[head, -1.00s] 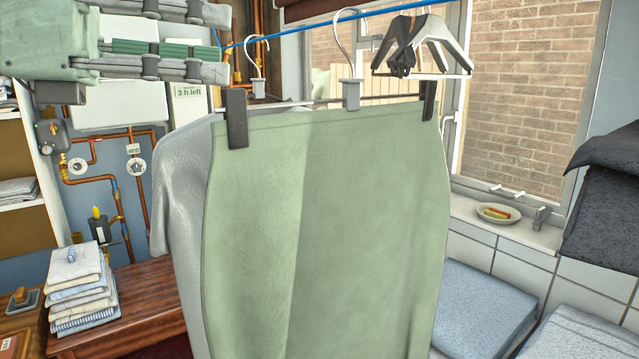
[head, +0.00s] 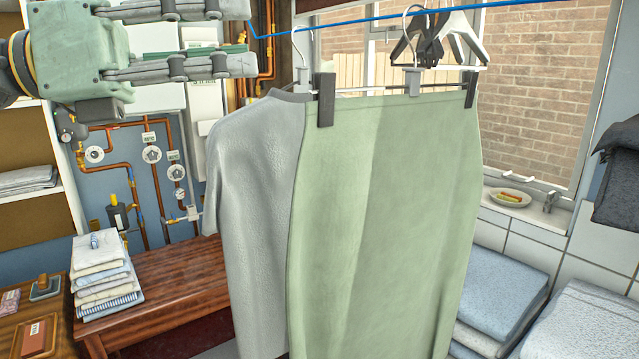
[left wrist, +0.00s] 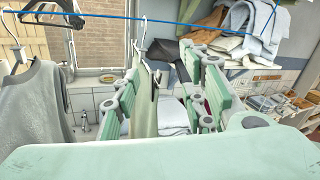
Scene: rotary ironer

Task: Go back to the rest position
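My left gripper (head: 236,38) is at the upper left of the head view, with its two fingers spread apart and nothing between them. In the left wrist view the gripper (left wrist: 166,92) also shows spread fingers, with the skirt beyond the gap. The pale green skirt (head: 400,210) hangs by two dark clips from a hanger (head: 413,80) on the blue line (head: 330,22). A grey top (head: 250,190) hangs beside and partly behind it. My right gripper is out of view.
Empty hangers (head: 440,40) hang near the window. A stack of folded cloths (head: 105,280) sits on a wooden bench (head: 185,290) at left. Pipes and gauges (head: 152,155) line the wall. A small dish (head: 510,198) stands on the sill. Folded blue cloth (head: 500,290) lies at right.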

